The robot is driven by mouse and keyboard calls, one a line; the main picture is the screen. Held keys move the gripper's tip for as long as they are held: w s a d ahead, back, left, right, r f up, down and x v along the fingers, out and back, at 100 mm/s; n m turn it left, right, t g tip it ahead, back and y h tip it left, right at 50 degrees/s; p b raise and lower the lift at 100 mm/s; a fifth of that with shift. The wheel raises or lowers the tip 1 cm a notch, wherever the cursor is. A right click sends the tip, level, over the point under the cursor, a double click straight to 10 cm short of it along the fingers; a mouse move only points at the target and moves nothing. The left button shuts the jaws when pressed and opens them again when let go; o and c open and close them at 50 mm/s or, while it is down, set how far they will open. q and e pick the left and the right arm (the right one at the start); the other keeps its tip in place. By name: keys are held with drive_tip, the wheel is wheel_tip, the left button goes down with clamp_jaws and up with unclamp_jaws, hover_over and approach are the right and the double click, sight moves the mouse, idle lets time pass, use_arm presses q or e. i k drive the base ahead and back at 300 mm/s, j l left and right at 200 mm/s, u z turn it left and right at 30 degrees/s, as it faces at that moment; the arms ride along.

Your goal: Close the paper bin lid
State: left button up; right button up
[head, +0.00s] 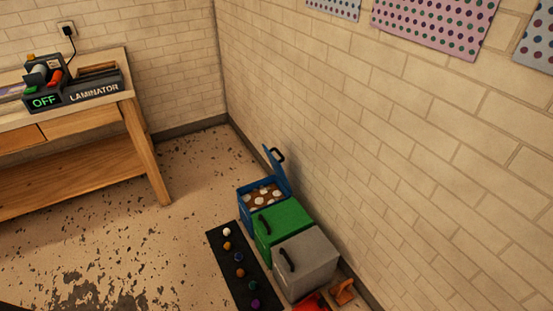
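Three bins stand in a row along the right wall in the head view. The blue bin (245,215) is farthest, and its lid (276,172) stands up, open, near the wall. Brown and whitish contents (262,195) show inside it. The green bin (290,222) in the middle and the grey bin (310,262) nearest both have their lids shut, each with a dark handle. No label tells me which one is the paper bin. Neither of my grippers is in view.
A black mat (229,254) with several coloured balls lies left of the bins. Red and orange objects (342,291) sit by the grey bin. A wooden table (150,150) with a laminator (90,88) stands at the left. The floor between table and mat is clear.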

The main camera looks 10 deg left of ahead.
sight(281, 167)
drive_tip(key=i+j+z, duration=0.1)
drive_tip(key=j, duration=0.2)
drive_tip(key=i+j+z, duration=0.1)
drive_tip(key=j, duration=0.2)
drive_tip(key=i+j+z, duration=0.1)
drive_tip(key=j+z, duration=0.25)
drive_tip(key=j, duration=0.2)
drive_tip(key=j+z, duration=0.4)
drive_tip(key=j, duration=0.15)
drive_tip(key=j+z, duration=0.35)
drive_tip(key=j, duration=0.25)
drive_tip(key=j+z, duration=0.25)
drive_tip(key=j, duration=0.15)
drive_tip(key=i+j+z, duration=0.1)
drive_tip(key=j+z, duration=0.2)
drive_tip(key=j, duration=0.15)
drive_tip(key=j+z, duration=0.35)
drive_tip(key=j, duration=0.6)
